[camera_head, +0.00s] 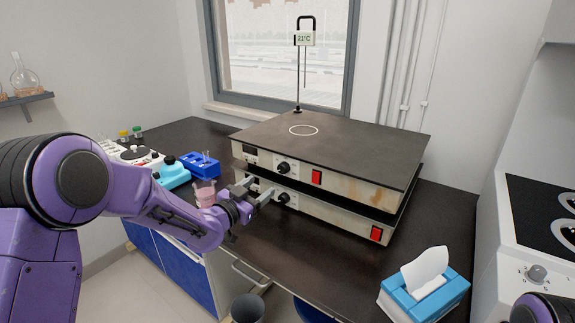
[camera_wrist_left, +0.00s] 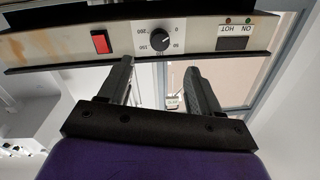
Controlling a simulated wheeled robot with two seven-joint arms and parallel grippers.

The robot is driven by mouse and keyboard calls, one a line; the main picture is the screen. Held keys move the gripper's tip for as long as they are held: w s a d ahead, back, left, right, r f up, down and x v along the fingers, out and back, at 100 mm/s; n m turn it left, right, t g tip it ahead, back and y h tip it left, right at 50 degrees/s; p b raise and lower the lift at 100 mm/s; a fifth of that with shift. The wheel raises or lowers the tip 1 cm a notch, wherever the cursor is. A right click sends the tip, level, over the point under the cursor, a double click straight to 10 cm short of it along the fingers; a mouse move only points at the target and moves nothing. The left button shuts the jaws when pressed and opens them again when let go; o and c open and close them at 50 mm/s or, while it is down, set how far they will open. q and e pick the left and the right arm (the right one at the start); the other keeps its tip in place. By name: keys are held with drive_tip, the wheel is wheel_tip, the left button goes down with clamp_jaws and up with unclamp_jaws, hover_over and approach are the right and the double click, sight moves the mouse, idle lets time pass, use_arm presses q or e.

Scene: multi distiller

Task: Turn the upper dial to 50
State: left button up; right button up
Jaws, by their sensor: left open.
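The upper dial (camera_head: 283,168) is a black round knob on the white scale plate of the upper hot plate (camera_head: 335,140). It shows larger in the left wrist view (camera_wrist_left: 160,39), upside down, with numbers from 0 to 200 around it. Its exact setting is too small to read. My left gripper (camera_head: 260,187) is open and empty, in front of the stacked hot plates and near the dials. In the left wrist view its two fingers (camera_wrist_left: 158,68) point toward the panel, with the dial showing between and beyond their tips. My right gripper is not in view.
The lower hot plate's dial (camera_head: 283,198) sits just below the upper one. Red switches (camera_head: 317,177) are right of the dials. A blue tissue box (camera_head: 425,297) stands at the front right. Blue racks (camera_head: 200,166) stand left of the plates. Dark bench lies bare in front.

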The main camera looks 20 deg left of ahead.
sight(281, 170)
use_arm(q)
drive_tip(key=p+x, duration=0.2)
drive_tip(key=x, duration=0.8)
drive_tip(key=shift+s+d+r, duration=0.1)
drive_tip(key=shift+d+r, duration=0.05)
drive_tip(key=shift+w+r, duration=0.1)
drive_tip(key=shift+w, duration=0.2)
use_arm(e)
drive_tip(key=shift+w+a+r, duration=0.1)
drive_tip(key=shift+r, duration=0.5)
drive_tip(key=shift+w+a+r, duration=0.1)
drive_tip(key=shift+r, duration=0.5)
use_arm(q)
drive_tip(key=c, duration=1)
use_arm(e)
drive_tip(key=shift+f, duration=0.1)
